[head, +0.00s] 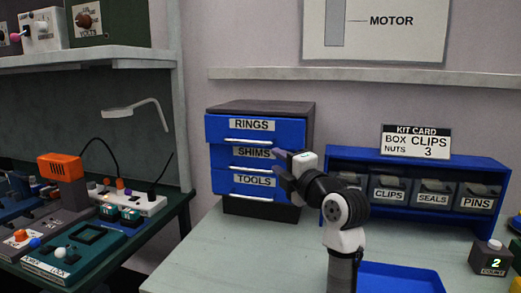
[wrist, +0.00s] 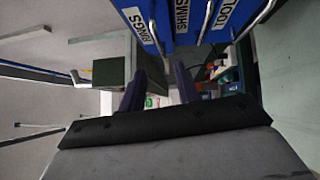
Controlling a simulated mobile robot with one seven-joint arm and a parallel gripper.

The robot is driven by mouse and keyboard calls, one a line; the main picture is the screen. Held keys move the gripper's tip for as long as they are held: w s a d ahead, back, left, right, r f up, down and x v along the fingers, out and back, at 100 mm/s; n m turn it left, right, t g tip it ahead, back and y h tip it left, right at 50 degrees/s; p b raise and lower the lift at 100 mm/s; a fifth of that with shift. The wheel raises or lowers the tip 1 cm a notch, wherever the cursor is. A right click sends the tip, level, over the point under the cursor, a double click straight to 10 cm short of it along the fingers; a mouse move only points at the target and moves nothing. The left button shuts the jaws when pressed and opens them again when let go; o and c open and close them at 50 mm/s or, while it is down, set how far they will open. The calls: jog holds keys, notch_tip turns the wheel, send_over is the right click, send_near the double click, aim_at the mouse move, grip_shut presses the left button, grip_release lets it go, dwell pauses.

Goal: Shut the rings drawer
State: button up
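The rings drawer (head: 232,129) is the top blue drawer of a dark cabinet (head: 262,107). It stands out a little in front of the shims drawer (head: 226,156) and the tools drawer (head: 224,184), so it is partly open. Its silver bar handle (head: 247,141) runs along its lower front. My gripper (head: 277,163) is at the cabinet's right side in the head view, overlapping the shims drawer's right end. In the wrist view its two dark fingers (wrist: 160,85) are apart with nothing between them. The rings drawer (wrist: 135,16) shows sideways at the top there, apart from the fingers.
A blue rack (head: 340,153) with labelled bins and a kit card (head: 415,141) stands right of the cabinet. A blue tray (head: 400,278) lies in front of it. A counter button box (head: 489,258) is at far right. The bench (head: 222,250) before the cabinet is clear.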

aim_at(250, 143)
jog(key=shift+n+t, duration=0.3)
jog(key=p+x, duration=0.1)
jog(key=x, duration=0.3)
jog(key=p+x, duration=0.2)
jog(key=x, duration=0.3)
jog(key=p+x, duration=0.1)
jog(key=x, duration=0.4)
jog(key=shift+s+a, duration=0.2)
jog(key=shift+a, duration=0.1)
jog(key=shift+w+a+p, duration=0.3)
jog(key=shift+w+p, duration=0.05)
jog(key=shift+w, duration=0.2)
jog(key=shift+f, duration=0.1)
jog(key=shift+c, duration=0.3)
grip_shut()
